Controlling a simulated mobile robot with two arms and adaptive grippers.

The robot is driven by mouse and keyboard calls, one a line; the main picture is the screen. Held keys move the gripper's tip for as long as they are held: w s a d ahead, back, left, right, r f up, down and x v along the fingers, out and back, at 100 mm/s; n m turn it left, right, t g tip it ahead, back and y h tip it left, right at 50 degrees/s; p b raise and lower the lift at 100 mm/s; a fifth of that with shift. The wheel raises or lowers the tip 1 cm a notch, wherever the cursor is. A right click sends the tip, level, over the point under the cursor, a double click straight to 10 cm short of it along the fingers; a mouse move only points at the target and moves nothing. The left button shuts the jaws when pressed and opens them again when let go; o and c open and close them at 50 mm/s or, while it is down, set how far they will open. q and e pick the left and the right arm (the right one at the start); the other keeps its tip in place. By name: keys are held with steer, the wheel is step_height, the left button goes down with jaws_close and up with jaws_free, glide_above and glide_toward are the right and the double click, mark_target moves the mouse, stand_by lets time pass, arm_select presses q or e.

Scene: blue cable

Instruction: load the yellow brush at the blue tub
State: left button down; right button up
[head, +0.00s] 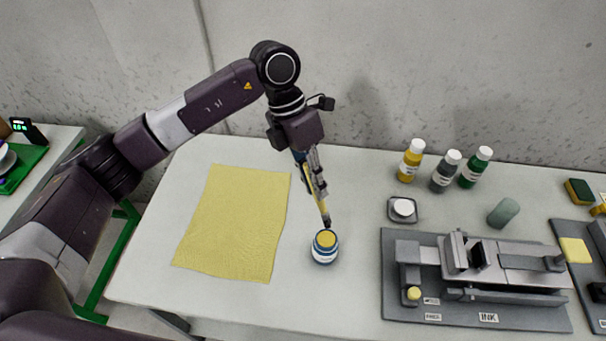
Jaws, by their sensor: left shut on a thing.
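My left gripper (315,178) points down over the table and is shut on the yellow brush (323,208), which hangs nearly upright below the fingers. The brush's dark tip is at the back rim of the small blue tub (325,256). I cannot tell whether the tip touches the tub or is just above or behind it. The tub is round, with a blue rim, a pale band on its side and a yellow top surface. It stands on the white table. My right gripper is not in view.
A yellow cloth (235,222) lies left of the tub. Right of it are a grey board (465,315) with a metal fixture (515,263), and a small dish (402,208). Yellow (411,160), grey (446,171) and green (475,167) bottles stand behind. The table around the tub is clear.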

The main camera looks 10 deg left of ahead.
mark_target(316, 201)
arm_select(q)
steer(key=shift+d+f, duration=0.35)
steer(key=shift+f, duration=0.15)
step_height(316, 201, down, 4)
steer(key=shift+a+r+b, duration=0.15)
steer(key=shift+r+b, duration=0.1)
steer(key=shift+b, duration=0.75)
steer(key=shift+f, duration=0.7)
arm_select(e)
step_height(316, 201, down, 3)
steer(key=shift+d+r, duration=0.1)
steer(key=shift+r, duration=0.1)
arm_select(q)
steer(key=shift+f+b, duration=0.1)
steer(key=shift+b, duration=0.2)
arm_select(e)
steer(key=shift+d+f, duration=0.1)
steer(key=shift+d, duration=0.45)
arm_select(q)
steer(key=shift+f+b, duration=0.4)
steer(key=shift+f, duration=0.05)
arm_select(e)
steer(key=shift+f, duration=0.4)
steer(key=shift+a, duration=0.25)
arm_select(q)
steer(key=shift+f, duration=0.1)
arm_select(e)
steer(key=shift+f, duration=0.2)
